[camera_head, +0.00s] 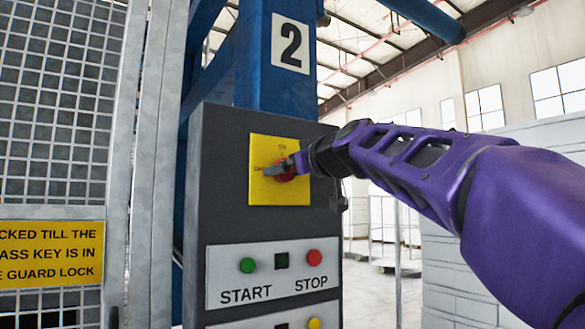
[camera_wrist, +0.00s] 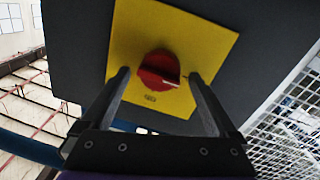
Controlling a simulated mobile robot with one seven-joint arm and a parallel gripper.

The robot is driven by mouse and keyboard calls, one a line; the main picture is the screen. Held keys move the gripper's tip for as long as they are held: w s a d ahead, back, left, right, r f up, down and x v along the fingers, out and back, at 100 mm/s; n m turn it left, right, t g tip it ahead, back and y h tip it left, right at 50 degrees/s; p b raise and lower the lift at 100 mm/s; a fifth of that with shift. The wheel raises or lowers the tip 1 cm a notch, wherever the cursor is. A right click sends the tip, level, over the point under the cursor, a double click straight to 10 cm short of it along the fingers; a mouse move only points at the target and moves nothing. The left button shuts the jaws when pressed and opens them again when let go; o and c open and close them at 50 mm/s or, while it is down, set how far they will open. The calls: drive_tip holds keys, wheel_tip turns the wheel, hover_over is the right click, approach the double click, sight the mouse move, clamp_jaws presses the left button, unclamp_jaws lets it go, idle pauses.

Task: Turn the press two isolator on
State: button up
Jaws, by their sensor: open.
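The press two isolator is a red rotary knob (camera_head: 287,177) on a yellow square plate (camera_head: 262,191), on the dark control box under the number 2. In the wrist view the red knob (camera_wrist: 158,70) sits in the middle of the yellow plate (camera_wrist: 197,37), with a white mark on its right side. My gripper (camera_head: 283,168) comes in from the right in the head view. In the wrist view my gripper (camera_wrist: 160,75) is open, one finger on each side of the knob. I cannot tell whether the fingers touch it. The small plate lettering is not readable.
Below the isolator is a panel with a green START button (camera_head: 248,265) and a red STOP button (camera_head: 314,258). A mesh guard (camera_head: 55,130) with a yellow sign (camera_head: 50,253) stands to the left. A blue press column (camera_head: 252,60) rises behind the control box (camera_head: 222,150).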

drive_tip(key=shift+w, duration=0.1)
drive_tip(key=c, duration=1.3)
drive_tip(key=shift+m, duration=0.3)
drive_tip(key=m+p, duration=0.1)
drive_tip(key=m, duration=0.4)
drive_tip(key=m+g+p, duration=0.1)
drive_tip(key=m+p, duration=0.1)
drive_tip(key=m, duration=0.3)
drive_tip(key=m+p, duration=0.1)
drive_tip(key=m, duration=0.5)
drive_tip(key=shift+d+r+g+y+p, duration=0.25)
drive_tip(key=shift+r+g+y+p, duration=0.05)
drive_tip(key=shift+g+y, duration=0.1)
drive_tip(key=shift+m, duration=0.3)
